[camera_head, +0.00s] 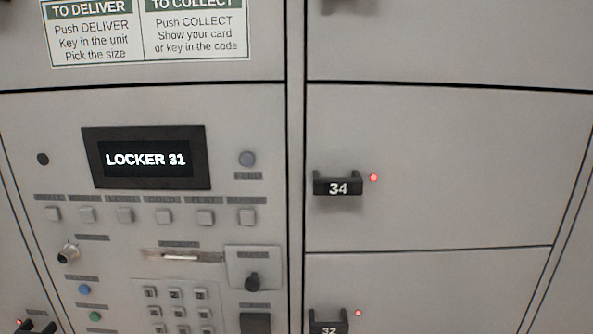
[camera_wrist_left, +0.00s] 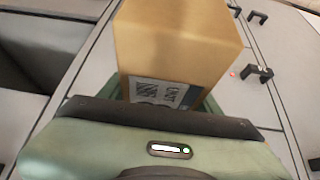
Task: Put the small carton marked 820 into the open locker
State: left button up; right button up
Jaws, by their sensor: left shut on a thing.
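A brown carton (camera_wrist_left: 178,45) fills the upper middle of the left wrist view. My left gripper (camera_wrist_left: 163,97) is shut on it, with green finger parts showing at its sides. A white label with a barcode and "UNIT" is on its near face; the gripper's edge hides the lower part, so I cannot read the number. A dark open compartment (camera_wrist_left: 22,92) shows at the left of the left wrist view. In the head view the display (camera_head: 150,159) reads "LOCKER 31". No gripper, carton or open locker shows in the head view. My right gripper is out of view.
Shut locker doors 34 (camera_head: 440,130) and 32 (camera_head: 440,300), with protruding black handles and red lights, stand right of the control panel (camera_head: 110,235). The panel has buttons, a keypad and a knob. An instruction sign (camera_head: 148,32) is above.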

pick_arm(q)
jog(key=r, duration=0.3)
jog(key=w+r, duration=0.1)
jog(key=r, duration=0.2)
jog(key=w+r, duration=0.1)
jog(key=r, duration=0.3)
jog(key=shift+a, duration=0.1)
